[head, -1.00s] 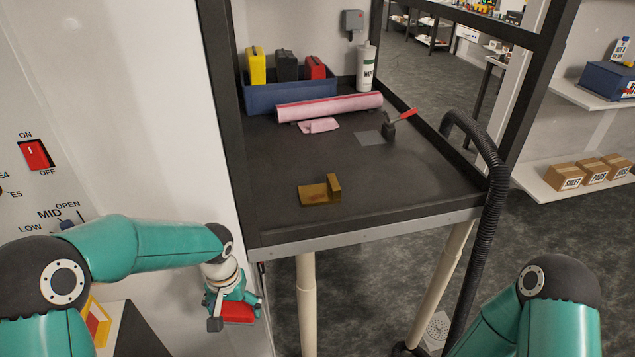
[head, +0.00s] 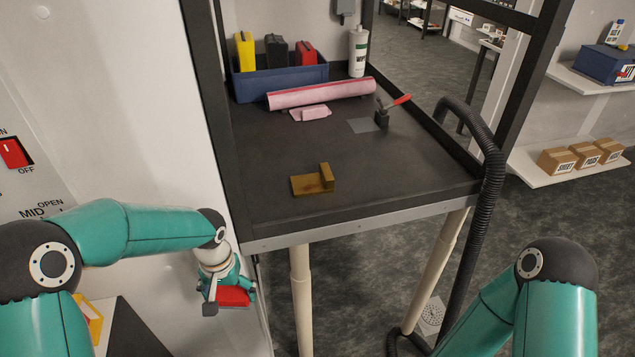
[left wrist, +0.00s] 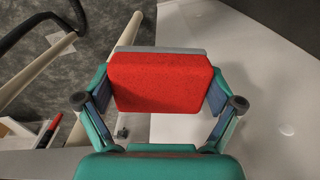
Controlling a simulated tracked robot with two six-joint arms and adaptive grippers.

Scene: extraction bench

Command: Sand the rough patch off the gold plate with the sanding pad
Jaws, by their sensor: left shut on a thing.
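The gold plate (head: 306,185) lies near the front left of the dark bench top, with a raised block at its right end. A rough patch cannot be made out clearly on it. My left gripper (head: 228,297) hangs left of the bench's front left corner, lower than the bench top. It is shut on the red sanding pad (head: 234,296). In the left wrist view the pad (left wrist: 160,82) sits between both fingers, its broad red face showing and a grey strip along its far edge. My right gripper is out of view; only its arm shows at lower right.
The bench (head: 260,160) has a raised rim. At its back are a blue bin (head: 282,85) with several coloured blocks, a pink roll (head: 320,93), a folded pink cloth (head: 311,113) and a white bottle (head: 358,52). A red-handled clamp (head: 384,114) stands right. A black hose (head: 492,185) hangs at the right side.

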